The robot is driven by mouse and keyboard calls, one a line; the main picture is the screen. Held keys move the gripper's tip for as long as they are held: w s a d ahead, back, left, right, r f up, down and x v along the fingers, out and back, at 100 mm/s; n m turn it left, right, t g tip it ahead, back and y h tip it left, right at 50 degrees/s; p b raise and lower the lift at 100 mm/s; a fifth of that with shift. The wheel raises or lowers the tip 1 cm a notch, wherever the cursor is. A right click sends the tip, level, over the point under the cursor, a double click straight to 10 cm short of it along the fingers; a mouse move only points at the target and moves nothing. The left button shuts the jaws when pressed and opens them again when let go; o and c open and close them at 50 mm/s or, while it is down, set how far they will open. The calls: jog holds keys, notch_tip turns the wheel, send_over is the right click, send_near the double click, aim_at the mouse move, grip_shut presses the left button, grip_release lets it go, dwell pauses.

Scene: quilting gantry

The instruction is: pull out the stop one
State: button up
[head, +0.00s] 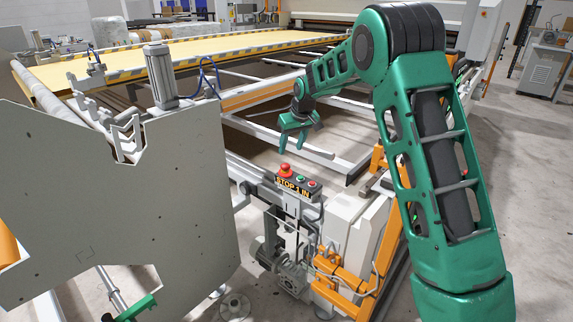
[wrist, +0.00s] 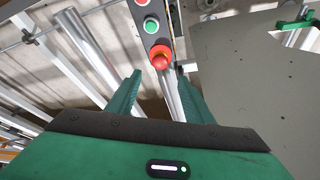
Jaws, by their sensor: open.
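The control box (head: 298,186) carries a red mushroom stop button (head: 285,170), a green button (head: 300,178) and a smaller red button (head: 312,184). Its front label reads "STOP 1 IN". My gripper (head: 291,152) is open and empty, above and close to the stop button in the head view. In the wrist view the stop button (wrist: 160,58) shows ahead of the fingertips of my gripper (wrist: 158,72), roughly centred between them. The green button (wrist: 151,25) shows beyond it. I cannot tell the exact gap between fingers and button.
A large grey machine panel (head: 170,190) stands left of the control box. Orange brackets (head: 345,275) and a white cabinet (head: 350,225) lie below and right of it. Frame rails (head: 290,150) run behind. Open floor (head: 535,200) lies at the far right.

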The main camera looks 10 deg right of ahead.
aim_at(286, 165)
jog(key=x, duration=1)
jog(key=shift+r, duration=0.1)
jog(key=c, duration=1.1)
jog(key=shift+w+r, duration=0.1)
jog(key=shift+r, duration=0.9)
jog(key=shift+c, duration=0.4)
jog(key=o, duration=1.2)
jog(key=v, duration=1)
jog(key=shift+d+r, duration=0.1)
jog(key=shift+r, duration=0.15)
